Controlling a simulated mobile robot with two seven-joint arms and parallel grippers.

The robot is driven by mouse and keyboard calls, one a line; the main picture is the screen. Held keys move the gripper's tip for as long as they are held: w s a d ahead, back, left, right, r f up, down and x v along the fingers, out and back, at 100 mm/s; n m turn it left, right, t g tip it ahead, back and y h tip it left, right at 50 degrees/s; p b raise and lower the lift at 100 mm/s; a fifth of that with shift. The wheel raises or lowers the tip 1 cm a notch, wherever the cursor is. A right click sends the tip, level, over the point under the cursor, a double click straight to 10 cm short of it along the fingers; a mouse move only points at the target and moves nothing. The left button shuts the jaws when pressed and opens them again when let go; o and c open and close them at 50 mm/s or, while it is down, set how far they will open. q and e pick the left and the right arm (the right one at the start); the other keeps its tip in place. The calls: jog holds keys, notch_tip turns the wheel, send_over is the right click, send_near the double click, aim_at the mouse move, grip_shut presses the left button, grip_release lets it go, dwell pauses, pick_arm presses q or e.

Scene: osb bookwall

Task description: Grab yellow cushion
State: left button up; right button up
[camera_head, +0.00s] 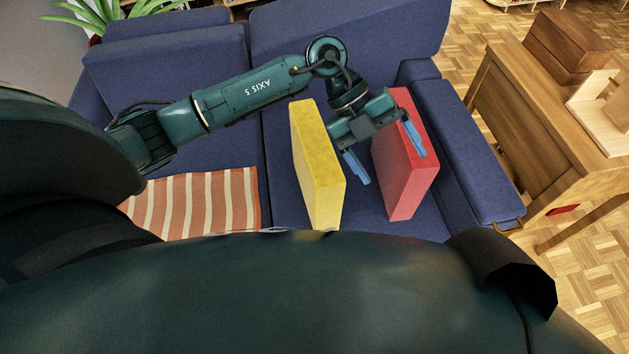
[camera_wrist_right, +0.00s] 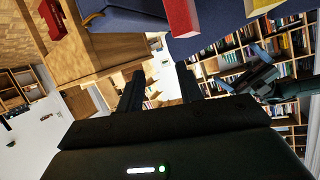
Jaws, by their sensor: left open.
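The yellow cushion (camera_head: 318,170) stands upright on the blue sofa in the head view. A corner of it also shows at the top of the right wrist view (camera_wrist_right: 260,6). My left gripper (camera_head: 385,152) is open, with blue fingers spread. One finger is just right of the yellow cushion and the other is in front of the red cushion (camera_head: 405,185). The yellow cushion is not between the fingers; whether the near finger touches it I cannot tell. My right gripper (camera_wrist_right: 160,85) shows two dark fingers apart with nothing between them. It is hidden in the head view.
The blue sofa (camera_head: 350,35) has a striped orange-and-white cloth (camera_head: 195,203) on its left seat. A wooden desk (camera_head: 540,120) with a brown box (camera_head: 570,45) stands close on the right. Bookshelves (camera_wrist_right: 235,60) show in the right wrist view. Part of my own body covers the lower head view.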

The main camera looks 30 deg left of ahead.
pick_arm(q)
jog(key=w+a+n+t+y+b, duration=0.15)
jog(key=w+a+y, duration=0.3)
jog(key=a, duration=0.45)
jog(key=w+a+n+t+y+b, duration=0.1)
jog(key=w+a+n+y, duration=0.15)
jog(key=a+y, duration=0.4)
jog(key=shift+g+h, duration=0.25)
jog(key=shift+h, duration=0.65)
jog(key=f, duration=0.2)
jog(key=a+f, duration=0.1)
jog(key=f, duration=0.1)
jog(key=f+b, duration=0.1)
jog(key=f, duration=0.2)
jog(key=shift+a+f, duration=0.1)
jog(key=shift+a, duration=0.25)
jog(key=shift+w+a+f+b, duration=0.1)
jog(key=shift+f+b, duration=0.1)
jog(key=shift+f, duration=1.25)
jog(key=shift+w+a+f+b, duration=0.1)
jog(key=shift+f+b, duration=0.05)
jog(key=shift+f, duration=1.25)
jog(key=shift+s, duration=0.1)
jog(key=shift+d, duration=0.1)
jog(key=shift+c, duration=0.4)
jog(key=c, duration=1.6)
jog(key=shift+o, duration=0.2)
jog(key=shift+r, duration=0.1)
